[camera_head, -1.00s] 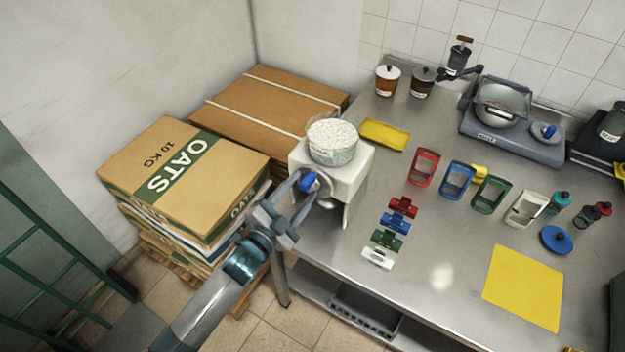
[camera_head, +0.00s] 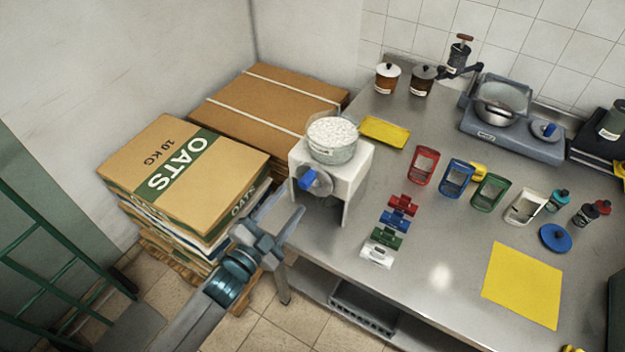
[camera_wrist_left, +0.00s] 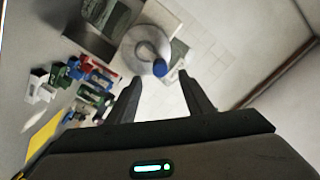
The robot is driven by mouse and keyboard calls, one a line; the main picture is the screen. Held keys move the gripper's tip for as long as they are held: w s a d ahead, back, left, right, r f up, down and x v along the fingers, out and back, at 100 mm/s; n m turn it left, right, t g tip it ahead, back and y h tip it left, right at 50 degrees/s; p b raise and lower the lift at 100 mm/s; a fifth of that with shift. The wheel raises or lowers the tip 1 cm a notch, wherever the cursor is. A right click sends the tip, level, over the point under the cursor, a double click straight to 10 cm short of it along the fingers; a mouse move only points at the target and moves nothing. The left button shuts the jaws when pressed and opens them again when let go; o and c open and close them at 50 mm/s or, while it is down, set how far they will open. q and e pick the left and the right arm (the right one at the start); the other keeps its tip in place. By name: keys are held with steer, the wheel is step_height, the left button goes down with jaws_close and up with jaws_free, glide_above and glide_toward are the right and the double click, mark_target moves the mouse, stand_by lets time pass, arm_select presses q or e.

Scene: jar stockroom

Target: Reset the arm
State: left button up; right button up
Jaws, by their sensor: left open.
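My left gripper (camera_head: 288,222) is open and empty. It is in front of and below the white dispenser (camera_head: 352,186), at the left edge of the steel table, apart from it. The dispenser has a clear tub of white grains (camera_head: 333,140) on top and a round grey disc with a blue knob (camera_head: 308,179) on its front. In the left wrist view the two fingers (camera_wrist_left: 160,98) stand apart with nothing between them, and the blue knob (camera_wrist_left: 159,68) shows beyond them. My right gripper is not in view.
Stacked OATS boxes (camera_head: 190,165) stand close on the left of my left arm, with brown cartons (camera_head: 265,105) behind. Coloured clips (camera_head: 397,212) and upright frames (camera_head: 457,180) stand on the table (camera_head: 420,275). A yellow mat (camera_head: 523,285) lies at right.

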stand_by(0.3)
